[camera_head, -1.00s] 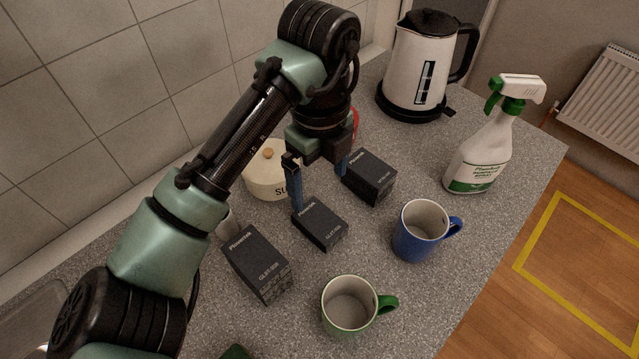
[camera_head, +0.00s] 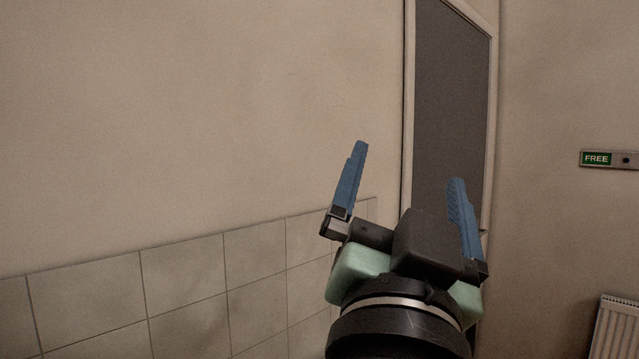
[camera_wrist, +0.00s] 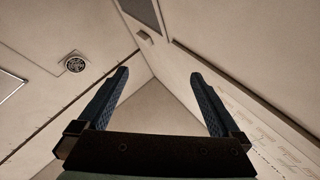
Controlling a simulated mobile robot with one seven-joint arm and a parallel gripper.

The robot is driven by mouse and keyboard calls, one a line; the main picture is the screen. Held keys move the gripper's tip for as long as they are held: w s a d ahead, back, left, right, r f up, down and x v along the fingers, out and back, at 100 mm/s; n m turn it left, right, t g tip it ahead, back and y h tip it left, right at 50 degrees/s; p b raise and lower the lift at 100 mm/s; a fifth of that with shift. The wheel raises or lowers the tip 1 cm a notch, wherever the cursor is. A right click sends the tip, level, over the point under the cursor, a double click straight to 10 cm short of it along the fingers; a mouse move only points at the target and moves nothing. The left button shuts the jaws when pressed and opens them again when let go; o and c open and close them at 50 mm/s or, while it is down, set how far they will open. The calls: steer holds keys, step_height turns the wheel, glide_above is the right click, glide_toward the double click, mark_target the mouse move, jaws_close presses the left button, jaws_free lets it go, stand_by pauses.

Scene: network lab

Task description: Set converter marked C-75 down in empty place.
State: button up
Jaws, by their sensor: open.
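My gripper (camera_head: 408,165) points upward in the head view, its two blue fingers spread wide apart with nothing between them. It also shows in the wrist view (camera_wrist: 160,85), open and empty, facing the upper walls and ceiling. The converter marked C-75 is not in either current view. The counter and any empty place on it are also out of view.
Behind my gripper are a plain wall (camera_head: 200,110) with grey tiles (camera_head: 185,270) and a dark-panelled door (camera_head: 450,100). A "FREE" sign (camera_head: 597,159) and a radiator (camera_head: 617,330) are at right. A round ceiling fitting (camera_wrist: 75,64) shows in the wrist view.

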steer(key=s+a+r+n+t+y, duration=0.4)
steer(key=s+a+n+y, duration=0.2)
steer(key=s+a+n, duration=0.1)
steer(key=shift+s+a+r+n+t+y, duration=0.15)
steer(key=shift+s+r+n+t+y, duration=0.2)
steer(key=shift+s+n, duration=0.2)
steer(key=shift+r+p, duration=0.65)
